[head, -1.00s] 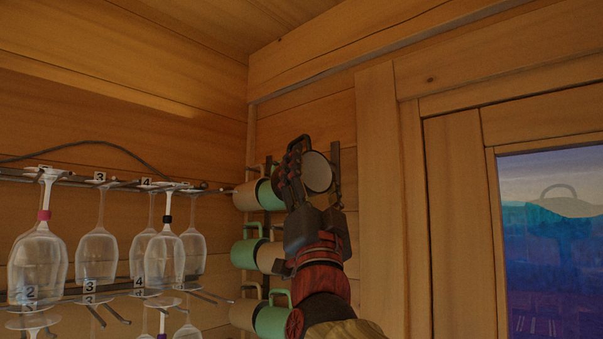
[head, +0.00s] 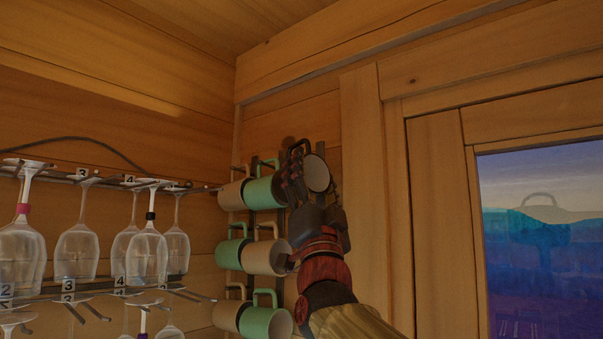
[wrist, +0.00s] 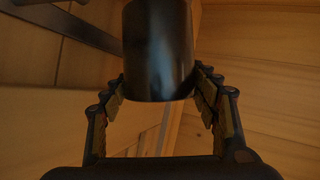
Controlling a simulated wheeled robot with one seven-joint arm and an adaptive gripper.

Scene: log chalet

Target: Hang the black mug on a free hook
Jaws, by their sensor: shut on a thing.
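The black mug (head: 316,173) is held up in my gripper (head: 303,183), its pale inside facing the head camera and its dark handle at the top. The wrist view shows its dark outer wall (wrist: 158,55) between the two fingers (wrist: 162,95). On the wall behind, green and beige mugs hang in rows on a hook rack, among them an upper green mug (head: 262,191) just left of my gripper. The mug and gripper cover the rack's right part, so I cannot tell whether a hook there is free, nor whether the mug touches one.
Wine glasses (head: 78,250) hang from a numbered rack at the left. A middle beige mug (head: 262,258) and a lower green mug (head: 266,321) are close beside my arm. A window (head: 540,240) is at the right, with bare wood wall between.

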